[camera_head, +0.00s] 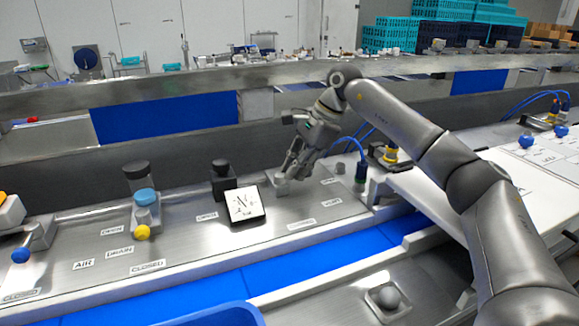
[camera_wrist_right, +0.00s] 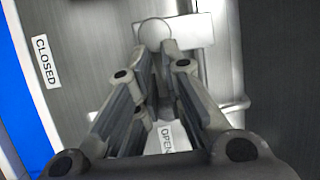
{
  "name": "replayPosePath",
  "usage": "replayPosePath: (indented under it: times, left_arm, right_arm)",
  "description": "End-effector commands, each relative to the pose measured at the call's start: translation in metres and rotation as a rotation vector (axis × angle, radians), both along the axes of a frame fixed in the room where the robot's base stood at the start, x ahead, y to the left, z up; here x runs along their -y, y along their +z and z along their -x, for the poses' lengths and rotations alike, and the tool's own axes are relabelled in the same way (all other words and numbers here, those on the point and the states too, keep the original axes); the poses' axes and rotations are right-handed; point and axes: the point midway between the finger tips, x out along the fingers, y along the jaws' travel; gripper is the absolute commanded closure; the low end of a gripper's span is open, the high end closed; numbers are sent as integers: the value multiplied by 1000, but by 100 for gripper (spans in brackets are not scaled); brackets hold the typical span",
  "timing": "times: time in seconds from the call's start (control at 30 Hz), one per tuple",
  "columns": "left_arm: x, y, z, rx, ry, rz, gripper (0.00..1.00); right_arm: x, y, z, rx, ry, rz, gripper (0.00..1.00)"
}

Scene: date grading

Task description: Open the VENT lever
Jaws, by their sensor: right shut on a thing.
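My right gripper (camera_head: 285,173) reaches down to the steel panel (camera_head: 185,255) and is shut on a grey lever knob (camera_head: 282,187). In the right wrist view the round pale knob (camera_wrist_right: 155,35) sits at the tips of the fingers (camera_wrist_right: 157,60). An OPEN label (camera_wrist_right: 166,138) shows below the fingers there, and a CLOSED label (camera_wrist_right: 46,62) lies to the left. In the head view the labels around this lever are too small to read surely, so I cannot read VENT. The fingers hide much of the lever. My left gripper is not in view.
A yellow-knobbed lever (camera_head: 142,232) stands near the DRAIN label (camera_head: 119,251), and a blue-knobbed lever (camera_head: 20,255) at the far left. A black-framed card (camera_head: 244,205) and a black-topped fitting (camera_head: 222,180) stand left of the gripper. A blue belt (camera_head: 250,281) runs in front.

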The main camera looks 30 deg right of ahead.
Motion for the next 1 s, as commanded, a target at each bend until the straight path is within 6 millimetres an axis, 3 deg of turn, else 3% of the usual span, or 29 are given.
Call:
replayPosePath:
  times: [0.03,0.33,0.37,0.6,1.0]
  left_arm:
    - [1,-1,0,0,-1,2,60]
    - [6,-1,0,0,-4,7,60]
    - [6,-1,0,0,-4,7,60]
    - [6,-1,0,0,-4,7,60]
    - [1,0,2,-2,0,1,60]
  right_arm:
    - [7,-9,3,-19,-4,16,100]
    - [7,-9,3,-20,-2,17,100]
    - [7,-9,3,-20,-2,17,89]
    - [5,-8,2,-16,-2,13,58]
    - [5,3,2,-5,0,7,57]
